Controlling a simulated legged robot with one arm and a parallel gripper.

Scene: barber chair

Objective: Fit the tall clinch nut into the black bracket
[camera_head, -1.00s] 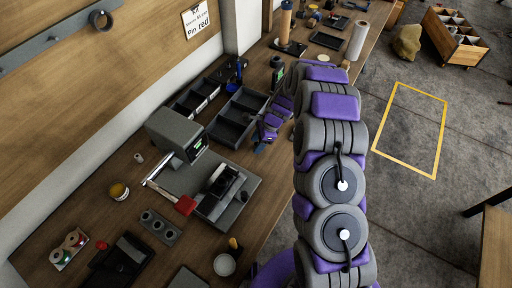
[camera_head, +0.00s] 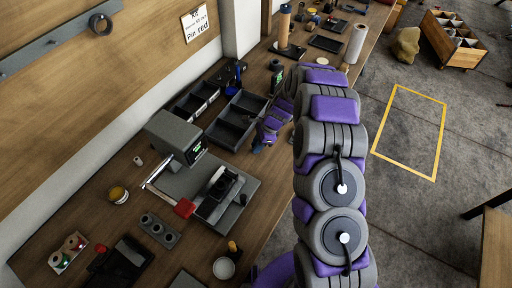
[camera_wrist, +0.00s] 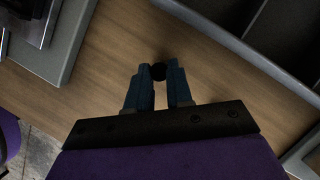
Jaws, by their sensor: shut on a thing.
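My gripper (camera_wrist: 159,72) is shut on a small dark round piece (camera_wrist: 158,71) at its fingertips, seen in the wrist view; it looks like the clinch nut, though its height cannot be told. The gripper (camera_head: 257,147) hangs over bare wood beside the bins, to the right of the grey press (camera_head: 173,138). The held piece is too small to make out in the head view. A black part (camera_head: 221,184) with a pale top sits on the press's base plate (camera_head: 243,192); I cannot tell for certain whether it is the bracket.
A red-ended lever (camera_head: 184,207) sticks out from the press. Dark bins (camera_head: 236,118) stand behind it. Bare wood lies between plate and bins.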

